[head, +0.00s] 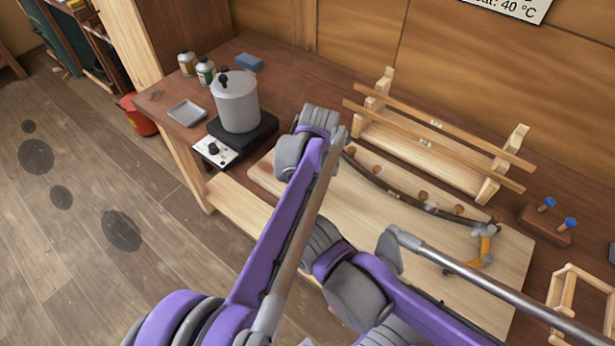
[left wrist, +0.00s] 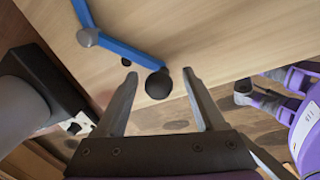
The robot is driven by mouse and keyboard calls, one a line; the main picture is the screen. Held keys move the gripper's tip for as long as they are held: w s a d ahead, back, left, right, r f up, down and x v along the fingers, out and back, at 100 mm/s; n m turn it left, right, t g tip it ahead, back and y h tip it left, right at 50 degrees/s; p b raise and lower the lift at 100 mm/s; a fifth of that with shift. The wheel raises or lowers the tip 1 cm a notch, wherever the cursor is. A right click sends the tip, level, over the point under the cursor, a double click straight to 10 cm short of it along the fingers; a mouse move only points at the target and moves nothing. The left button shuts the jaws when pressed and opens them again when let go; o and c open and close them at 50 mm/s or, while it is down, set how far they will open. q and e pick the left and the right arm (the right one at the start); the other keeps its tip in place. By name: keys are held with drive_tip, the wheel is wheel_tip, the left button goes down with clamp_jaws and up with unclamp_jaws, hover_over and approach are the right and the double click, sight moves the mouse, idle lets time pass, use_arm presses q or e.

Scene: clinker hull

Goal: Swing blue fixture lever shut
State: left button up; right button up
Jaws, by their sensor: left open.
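The blue fixture lever (left wrist: 125,49) shows in the left wrist view, running from a grey pivot (left wrist: 88,38) at the upper left to a round black knob (left wrist: 158,85). My left gripper (left wrist: 160,76) is open, with its two fingers on either side of the knob. A gap shows on both sides, so it does not grip the knob. In the head view the blue lever and my left gripper are hidden behind my purple arm. My right gripper cannot be made out. The pale fixture board (head: 505,285) carries a dark curved strip (head: 385,187) along several wooden pegs.
An orange lever (head: 486,248) sits at the board's right end. A grey pot (head: 238,103) on a black hot plate (head: 258,138) stands left of the board. A wooden rack (head: 460,160) with long slats stands behind it. Blue-topped pegs (head: 569,223) stand at the right.

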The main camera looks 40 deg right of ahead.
use_arm(q)
wheel_tip(320, 180, up, 10)
drive_tip(key=s, duration=0.2)
drive_tip(key=shift+a, duration=0.2)
idle(0.4)
